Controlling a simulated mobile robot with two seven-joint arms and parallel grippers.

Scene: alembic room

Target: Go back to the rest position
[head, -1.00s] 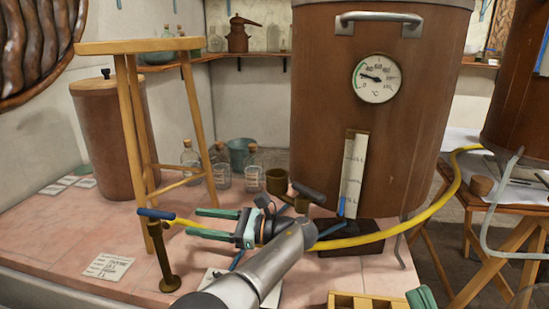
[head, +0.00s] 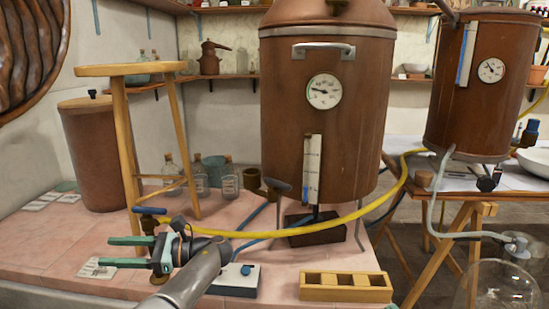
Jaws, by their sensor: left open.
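My left gripper (head: 112,252) is at the lower left, above the pink tiled counter (head: 60,240). Its two green fingers point left, spread apart, with nothing seen between them. A brass valve with a blue handle (head: 149,211) stands just behind and above the fingers; I see a gap in the picture but cannot tell the true distance. The yellow hose (head: 300,232) runs from near that valve, behind my left wrist, to the right. My right gripper is not in view.
A wooden stool (head: 118,130) stands on the counter behind the gripper. A large copper boiler (head: 325,125) fills the middle. A wooden block with square slots (head: 345,287) and a small white box with a blue knob (head: 235,280) lie near the front. A glass flask (head: 498,285) is lower right.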

